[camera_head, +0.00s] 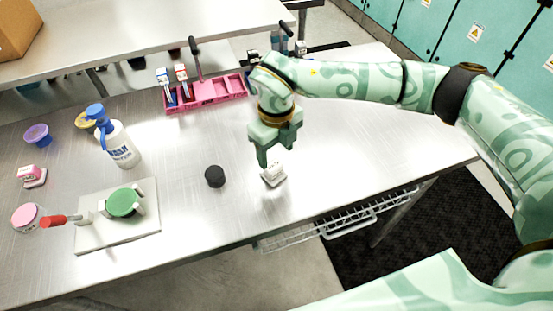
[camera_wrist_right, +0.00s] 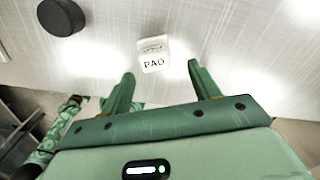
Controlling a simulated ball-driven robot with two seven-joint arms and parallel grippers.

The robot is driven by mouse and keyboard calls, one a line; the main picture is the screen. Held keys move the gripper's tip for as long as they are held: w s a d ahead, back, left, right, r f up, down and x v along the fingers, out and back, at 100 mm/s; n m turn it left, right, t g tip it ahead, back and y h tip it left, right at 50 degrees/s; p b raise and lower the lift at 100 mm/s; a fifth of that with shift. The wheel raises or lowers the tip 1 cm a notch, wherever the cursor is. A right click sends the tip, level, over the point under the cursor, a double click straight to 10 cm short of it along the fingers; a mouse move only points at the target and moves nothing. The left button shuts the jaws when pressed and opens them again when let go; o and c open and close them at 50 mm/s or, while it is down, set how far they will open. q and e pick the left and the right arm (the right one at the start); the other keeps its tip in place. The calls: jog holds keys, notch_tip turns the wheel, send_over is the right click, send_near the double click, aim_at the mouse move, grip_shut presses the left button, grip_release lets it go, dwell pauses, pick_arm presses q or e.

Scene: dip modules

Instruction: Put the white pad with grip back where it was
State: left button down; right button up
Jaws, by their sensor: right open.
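The white pad with grip (camera_head: 273,175) stands on the metal table near its front edge. It also shows in the right wrist view (camera_wrist_right: 153,54), with the word PAD on its face towards me. My right gripper (camera_head: 276,157) is just above and behind the pad in the head view. In the right wrist view my right gripper (camera_wrist_right: 158,72) has its two fingers spread wide, with the pad ahead between their lines and nothing held. My left gripper is not seen in either view.
A black round piece (camera_head: 214,176) stands left of the pad. A pink rack (camera_head: 207,94) is at the back. Farther left are a white board (camera_head: 90,237) with a green-topped item (camera_head: 124,202), a bottle (camera_head: 119,147) and a pink pad (camera_head: 31,175). The table right of the pad is clear.

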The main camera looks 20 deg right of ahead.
aim_at(276, 165)
notch_tip(276, 165, up, 6)
jog(key=shift+r, duration=0.25)
jog(key=shift+s+a, duration=0.1)
